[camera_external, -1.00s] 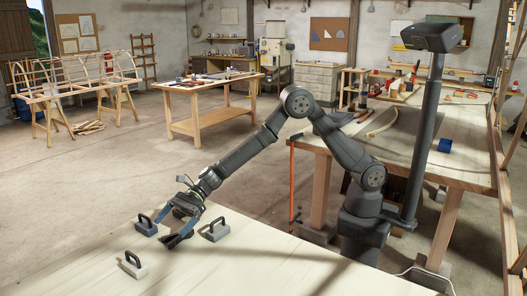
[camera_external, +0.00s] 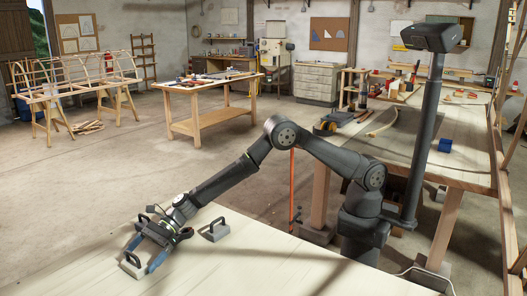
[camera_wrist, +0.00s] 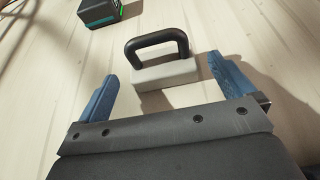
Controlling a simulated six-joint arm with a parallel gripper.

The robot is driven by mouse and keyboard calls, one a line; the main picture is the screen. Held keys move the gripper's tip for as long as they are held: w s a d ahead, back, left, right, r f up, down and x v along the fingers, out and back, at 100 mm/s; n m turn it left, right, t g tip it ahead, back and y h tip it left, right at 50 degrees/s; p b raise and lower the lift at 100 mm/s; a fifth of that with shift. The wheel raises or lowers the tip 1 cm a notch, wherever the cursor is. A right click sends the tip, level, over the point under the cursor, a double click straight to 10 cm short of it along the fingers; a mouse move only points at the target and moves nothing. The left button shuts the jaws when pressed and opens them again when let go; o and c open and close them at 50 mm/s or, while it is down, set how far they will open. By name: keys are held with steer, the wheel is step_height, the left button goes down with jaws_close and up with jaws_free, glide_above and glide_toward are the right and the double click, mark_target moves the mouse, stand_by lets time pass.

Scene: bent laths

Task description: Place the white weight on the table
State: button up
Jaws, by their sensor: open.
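The white weight (camera_external: 131,268), a pale block with a black loop handle, sits on the light wooden table (camera_external: 250,265) near its left edge. In the wrist view the white weight (camera_wrist: 166,76) lies ahead of and between my two blue fingers. My gripper (camera_external: 143,255) is low over the table beside the weight, open and empty. In the wrist view my gripper (camera_wrist: 164,70) shows a wide gap, and neither finger appears to touch the weight. The gripper partly hides the weight's handle in the external view.
A dark handle (camera_external: 145,222) shows behind my gripper. A dark block with a teal edge (camera_wrist: 99,12) is at the wrist view's top left. The right side of the table is clear.

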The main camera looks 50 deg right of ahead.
mark_target(133, 264)
steer(key=shift+x, duration=1.75)
steer(key=shift+w+r, duration=0.1)
steer(key=shift+c, duration=0.2)
steer(key=c, duration=1.4)
steer(key=shift+a+r, duration=0.1)
steer(key=c, duration=0.4)
steer(key=shift+o, duration=0.2)
steer(key=shift+r, duration=0.1)
